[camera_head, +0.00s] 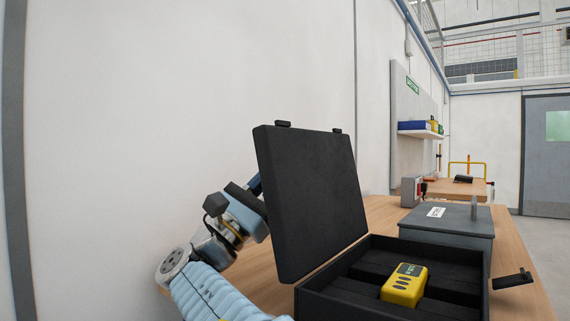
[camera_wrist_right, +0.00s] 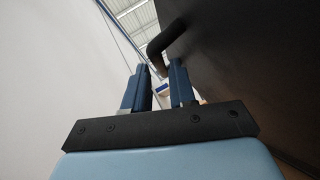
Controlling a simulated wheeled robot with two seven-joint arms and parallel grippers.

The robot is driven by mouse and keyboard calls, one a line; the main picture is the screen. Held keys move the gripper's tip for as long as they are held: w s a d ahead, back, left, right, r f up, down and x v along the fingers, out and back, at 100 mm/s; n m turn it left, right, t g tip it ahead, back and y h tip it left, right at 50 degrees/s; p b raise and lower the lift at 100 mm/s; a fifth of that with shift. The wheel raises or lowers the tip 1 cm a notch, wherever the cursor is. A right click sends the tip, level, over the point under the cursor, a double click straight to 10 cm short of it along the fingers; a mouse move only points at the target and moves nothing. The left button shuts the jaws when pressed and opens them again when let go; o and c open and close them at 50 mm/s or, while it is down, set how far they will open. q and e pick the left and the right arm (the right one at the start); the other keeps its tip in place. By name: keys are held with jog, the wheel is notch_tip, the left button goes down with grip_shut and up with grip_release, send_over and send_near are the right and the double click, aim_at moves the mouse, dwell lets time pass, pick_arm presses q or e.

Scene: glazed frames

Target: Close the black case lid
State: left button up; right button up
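The black case (camera_head: 390,312) sits on a wooden table with its lid (camera_head: 312,200) standing open, nearly upright and facing right. A yellow device (camera_head: 404,285) lies in the padded base. My right gripper (camera_head: 257,186) is behind the lid, on its outer side, with its fingertips partly hidden by the lid in the head view. In the right wrist view, the gripper (camera_wrist_right: 160,80) has its two blue fingers apart. The lid's dark outer face (camera_wrist_right: 245,70) fills the right side. A bent dark bar (camera_wrist_right: 165,42) is near the fingertips; contact cannot be told. My left gripper is out of view.
A white wall (camera_head: 130,110) runs close behind and left of the lid. A grey closed box (camera_head: 448,222) stands on the table beyond the case.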

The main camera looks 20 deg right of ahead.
jog(key=shift+x, duration=1.25)
grip_shut()
